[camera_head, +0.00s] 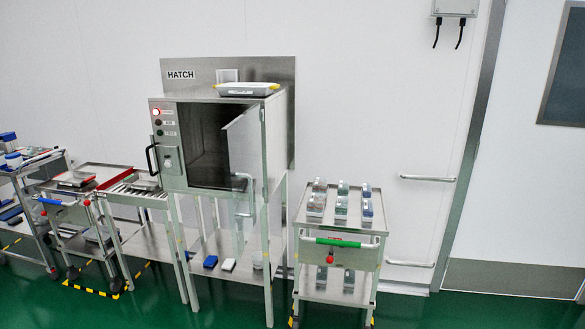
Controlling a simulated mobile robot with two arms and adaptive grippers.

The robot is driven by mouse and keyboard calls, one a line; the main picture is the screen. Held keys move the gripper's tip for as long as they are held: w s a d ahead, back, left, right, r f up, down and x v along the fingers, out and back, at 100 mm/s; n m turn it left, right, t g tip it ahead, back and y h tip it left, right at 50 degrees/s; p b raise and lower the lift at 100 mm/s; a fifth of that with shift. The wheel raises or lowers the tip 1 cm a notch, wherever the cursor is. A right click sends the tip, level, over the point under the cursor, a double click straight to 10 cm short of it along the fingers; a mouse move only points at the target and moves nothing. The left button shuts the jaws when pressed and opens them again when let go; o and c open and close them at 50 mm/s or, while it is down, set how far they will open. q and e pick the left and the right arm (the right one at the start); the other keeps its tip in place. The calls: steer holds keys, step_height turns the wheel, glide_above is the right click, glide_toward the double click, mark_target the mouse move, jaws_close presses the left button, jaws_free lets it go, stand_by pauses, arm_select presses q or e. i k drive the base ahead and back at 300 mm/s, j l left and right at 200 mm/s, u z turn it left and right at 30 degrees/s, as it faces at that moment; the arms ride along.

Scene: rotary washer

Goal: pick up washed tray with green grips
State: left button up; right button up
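I cannot make out a tray with green grips in this view. A shallow metal tray with yellow grips (247,89) lies on top of the hatch cabinet (274,140). The cabinet's door stands open and its dark interior (207,140) looks empty, though the door hides part of it. The green that I see is on the handle (338,242) of the right-hand cart. Neither of my grippers is in view.
The right-hand cart (310,228) carries several small containers on top. A roller table (133,196) adjoins the cabinet's left side. A cart with a blue handle (50,201) and a shelf trolley (31,168) stand further left. Green floor (440,310) is free at front right.

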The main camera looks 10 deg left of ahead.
mark_target(138, 181)
steer(key=u, duration=1.25)
steer(key=i+j+u, duration=0.35)
steer(key=i, duration=0.3)
steer(key=i+j+u, duration=0.3)
steer(key=i, duration=0.4)
steer(key=i+l+u, duration=0.1)
steer(key=i+u, duration=0.25)
steer(key=i, duration=0.35)
steer(key=i+u, duration=0.25)
steer(key=i, duration=0.6)
steer(key=i+l+u, duration=0.2)
steer(key=i, duration=0.65)
steer(key=i+z, duration=0.45)
steer(key=i+j+z, duration=0.15)
steer(key=i+z, duration=0.3)
steer(key=i, duration=0.15)
steer(key=i+j+z, duration=0.45)
steer(key=i+z, duration=0.4)
steer(key=i+j+z, duration=0.15)
steer(key=z, duration=0.2)
steer(key=i+j+z, duration=0.2)
steer(key=i+z, duration=0.2)
steer(key=i+j+z, duration=0.2)
steer(key=z, duration=0.15)
steer(key=j, duration=0.1)
